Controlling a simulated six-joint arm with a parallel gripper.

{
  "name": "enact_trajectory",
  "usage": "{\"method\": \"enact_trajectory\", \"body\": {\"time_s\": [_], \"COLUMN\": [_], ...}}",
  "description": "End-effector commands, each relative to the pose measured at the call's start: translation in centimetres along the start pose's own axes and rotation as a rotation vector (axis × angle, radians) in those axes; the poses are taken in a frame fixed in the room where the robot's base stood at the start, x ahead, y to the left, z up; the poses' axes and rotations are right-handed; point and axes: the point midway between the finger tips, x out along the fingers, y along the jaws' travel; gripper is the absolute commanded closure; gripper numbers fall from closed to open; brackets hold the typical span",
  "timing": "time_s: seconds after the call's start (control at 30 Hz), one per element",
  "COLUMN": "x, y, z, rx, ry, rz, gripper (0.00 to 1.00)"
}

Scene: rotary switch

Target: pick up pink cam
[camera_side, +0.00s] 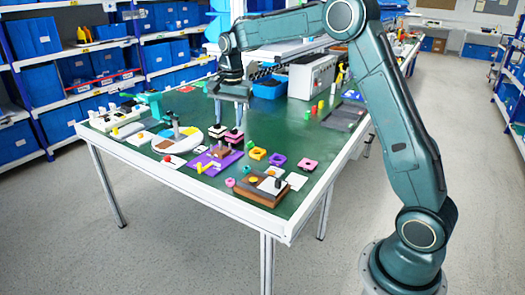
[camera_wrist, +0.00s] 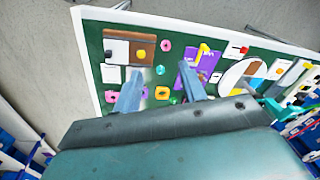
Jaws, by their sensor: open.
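The pink cam (camera_side: 308,164), a small flat pink piece with a dark hole, lies on the green table near its right front edge. In the wrist view the pink cam (camera_wrist: 111,96) shows left of my left-hand finger, in a row with a purple cam (camera_side: 278,160) and a yellow cam (camera_side: 257,153). My gripper (camera_side: 232,106) is above the middle of the table, back and left of the pink cam and apart from it. In the wrist view my gripper's fingers (camera_wrist: 160,71) are spread with nothing held between them. The purple cam is partly hidden there by a finger.
A brown box (camera_side: 268,188) stands at the front corner, with a small pink ring (camera_side: 230,182) beside it. A purple plate (camera_side: 207,163) and a round white base (camera_side: 178,141) lie to the left. Black-and-pink pieces (camera_side: 233,138) sit below my gripper.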

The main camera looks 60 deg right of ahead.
Motion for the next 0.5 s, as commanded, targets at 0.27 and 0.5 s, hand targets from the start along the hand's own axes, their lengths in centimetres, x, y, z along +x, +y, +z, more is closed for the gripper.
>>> {"method": "enact_trajectory", "body": {"time_s": [0.27,0.5], "x": [6.5,12.1], "y": [-1.8,-2.4], "z": [-3.8,-6.4], "rx": [0.193,0.345], "ry": [-0.029,-0.045], "rz": [0.056,0.099], "gripper": [0.58,0.58]}}
